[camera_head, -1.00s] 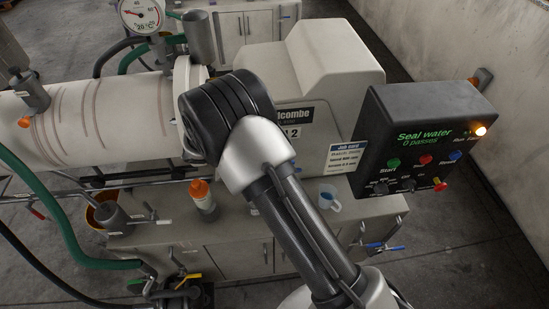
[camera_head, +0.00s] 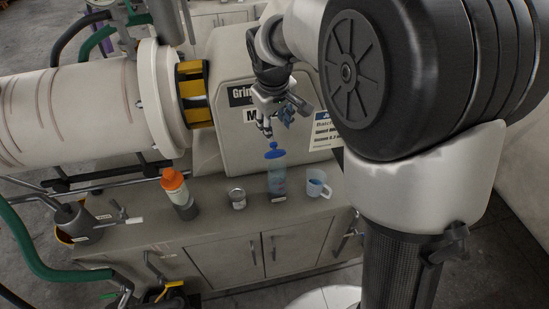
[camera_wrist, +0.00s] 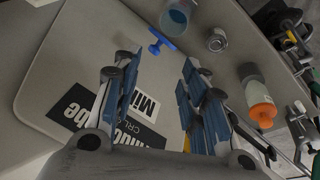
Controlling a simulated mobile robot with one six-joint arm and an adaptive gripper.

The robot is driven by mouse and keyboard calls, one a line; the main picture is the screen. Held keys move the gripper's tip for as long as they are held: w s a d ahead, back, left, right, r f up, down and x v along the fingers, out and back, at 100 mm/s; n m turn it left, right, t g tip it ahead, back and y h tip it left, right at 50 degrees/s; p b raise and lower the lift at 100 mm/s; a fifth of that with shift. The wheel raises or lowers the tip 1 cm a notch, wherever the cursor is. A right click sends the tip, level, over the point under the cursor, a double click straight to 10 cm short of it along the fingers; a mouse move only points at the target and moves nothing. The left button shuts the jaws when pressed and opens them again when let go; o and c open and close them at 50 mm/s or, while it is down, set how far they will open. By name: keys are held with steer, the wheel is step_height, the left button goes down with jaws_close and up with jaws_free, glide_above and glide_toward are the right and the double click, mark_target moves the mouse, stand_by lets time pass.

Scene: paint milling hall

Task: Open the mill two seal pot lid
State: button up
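The seal pot (camera_head: 277,182) is a clear, bluish cylinder standing on the bench below the mill, with a small label at its foot. Its blue lid (camera_head: 275,152) with a knob appears to be on top. In the wrist view the lid (camera_wrist: 161,42) lies just beyond the fingertips, with a bluish round vessel (camera_wrist: 178,18) behind it. My gripper (camera_head: 268,130) is just above the lid, pointing down and empty. In the wrist view my gripper (camera_wrist: 156,68) has its two blue-padded fingers spread wide. I cannot tell how far the fingertips are from the knob.
A measuring jug (camera_head: 317,184) stands close right of the pot. A small metal tin (camera_head: 237,199) and an orange-capped bottle (camera_head: 179,194) stand to its left. The mill housing (camera_head: 225,125) rises behind my gripper. The bench front (camera_head: 215,225) is clear.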

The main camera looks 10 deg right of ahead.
mark_target(274, 143)
steer(key=w+f+m+b, duration=0.1)
steer(key=w+f, duration=0.1)
steer(key=f, duration=0.2)
steer(key=w+f+m+t+b, duration=0.1)
steer(key=w+f+m+b, duration=0.1)
steer(key=f, duration=0.3)
steer(key=w+d+f+m+y+b, duration=0.1)
steer(key=w+f+b, duration=0.1)
steer(key=f, duration=0.2)
steer(key=shift+w+f+m, duration=0.15)
steer(key=shift+f+m, duration=0.1)
steer(key=shift+m, duration=0.15)
steer(key=shift+c, duration=0.5)
jaws_close()
